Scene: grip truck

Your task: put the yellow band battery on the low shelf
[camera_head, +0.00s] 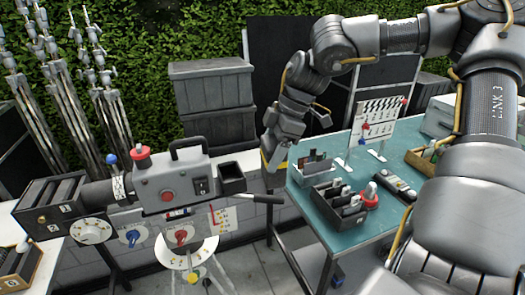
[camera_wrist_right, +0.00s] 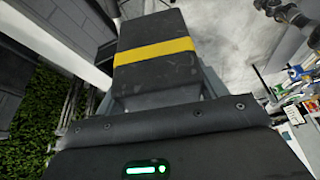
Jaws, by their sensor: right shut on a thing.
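My right gripper (camera_head: 272,150) is shut on the yellow band battery, left of the teal table's back left corner. In the head view only a little of the battery's yellow band (camera_head: 265,160) shows beside the gripper. In the right wrist view the battery (camera_wrist_right: 150,75) is a dark block with a yellow stripe across it, held in the jaws. A low shelf (camera_head: 312,262) shows in part under the teal table; the tabletop hides most of it. My left gripper is not in view.
The teal table (camera_head: 300,203) carries a dark battery tray, a red-topped object and a clapper-style board (camera_head: 375,122). A grey camera device (camera_head: 172,187) with a handle stands at left, its rod reaching toward the table. Grey crates (camera_head: 212,85) and a hedge are behind.

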